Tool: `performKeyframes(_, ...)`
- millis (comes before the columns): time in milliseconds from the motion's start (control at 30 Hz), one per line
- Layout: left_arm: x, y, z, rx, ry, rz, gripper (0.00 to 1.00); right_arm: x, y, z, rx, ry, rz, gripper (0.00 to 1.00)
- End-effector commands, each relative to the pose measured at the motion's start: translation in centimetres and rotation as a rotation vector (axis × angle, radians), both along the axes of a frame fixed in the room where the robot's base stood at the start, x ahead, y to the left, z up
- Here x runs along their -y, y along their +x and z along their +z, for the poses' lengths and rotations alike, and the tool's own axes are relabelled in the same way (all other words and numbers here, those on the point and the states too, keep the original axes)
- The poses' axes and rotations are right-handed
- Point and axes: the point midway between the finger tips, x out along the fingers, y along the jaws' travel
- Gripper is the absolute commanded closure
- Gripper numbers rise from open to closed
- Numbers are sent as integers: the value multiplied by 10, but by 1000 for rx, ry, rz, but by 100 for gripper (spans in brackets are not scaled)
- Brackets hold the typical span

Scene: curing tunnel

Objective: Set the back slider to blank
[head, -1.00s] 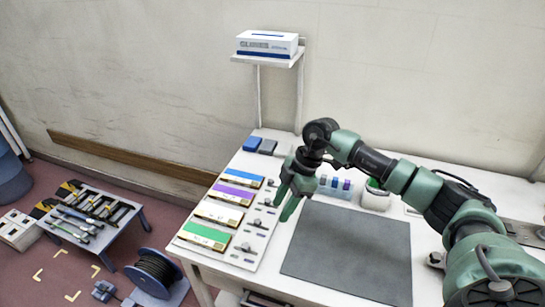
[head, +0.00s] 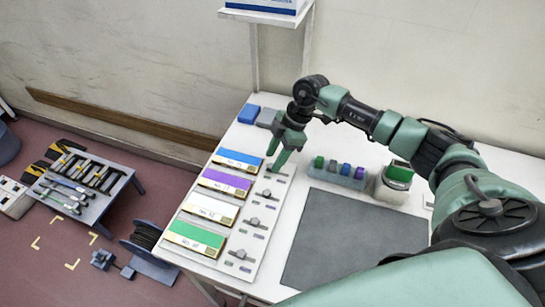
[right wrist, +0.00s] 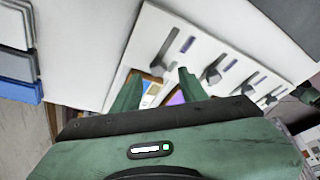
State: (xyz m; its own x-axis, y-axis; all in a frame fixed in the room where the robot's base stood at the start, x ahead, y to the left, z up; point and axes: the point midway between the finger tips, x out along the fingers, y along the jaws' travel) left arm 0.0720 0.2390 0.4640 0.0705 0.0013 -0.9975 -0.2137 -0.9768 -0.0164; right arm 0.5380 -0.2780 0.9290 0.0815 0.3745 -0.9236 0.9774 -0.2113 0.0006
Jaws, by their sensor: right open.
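A white panel (head: 218,262) on the table carries a column of blue, purple, white and green cards, with a slider to the right of each. The back slider (head: 277,174) is beside the blue card (head: 238,159) and is partly hidden by my fingers. In the right wrist view the back slider (right wrist: 158,66) shows its dark knob just beyond and between the fingertips. My right gripper (head: 276,159) is open above the back slider, fingers pointing down; its fingers also show in the right wrist view (right wrist: 158,84). I cannot tell whether they touch the knob. My left gripper is not in view.
A grey mat (head: 350,245) lies right of the panel. Blue and grey blocks (head: 249,113) lie at the back left. A post with a shelf (head: 268,14) rises behind.

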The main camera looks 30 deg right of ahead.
Motion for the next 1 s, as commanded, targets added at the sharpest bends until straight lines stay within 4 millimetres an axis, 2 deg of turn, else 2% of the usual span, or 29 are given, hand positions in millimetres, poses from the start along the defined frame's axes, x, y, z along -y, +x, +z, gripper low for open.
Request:
performKeyframes(200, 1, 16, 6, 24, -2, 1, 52, -7, 1, -18, -1, -1, -1, 57)
performKeyframes(333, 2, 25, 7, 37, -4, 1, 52, -8, 2, -21, 0, -1, -1, 57)
performKeyframes(467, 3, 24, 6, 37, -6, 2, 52, -8, 2, -21, 0, -1, -1, 57)
performKeyframes(533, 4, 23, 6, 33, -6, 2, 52, -8, 2, -21, 1, -1, 0, 71)
performKeyframes(633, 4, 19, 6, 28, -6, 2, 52, -8, 2, -20, 1, -1, 0, 99)
performKeyframes(1000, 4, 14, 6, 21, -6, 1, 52, -8, 2, -20, 1, -1, 0, 100)
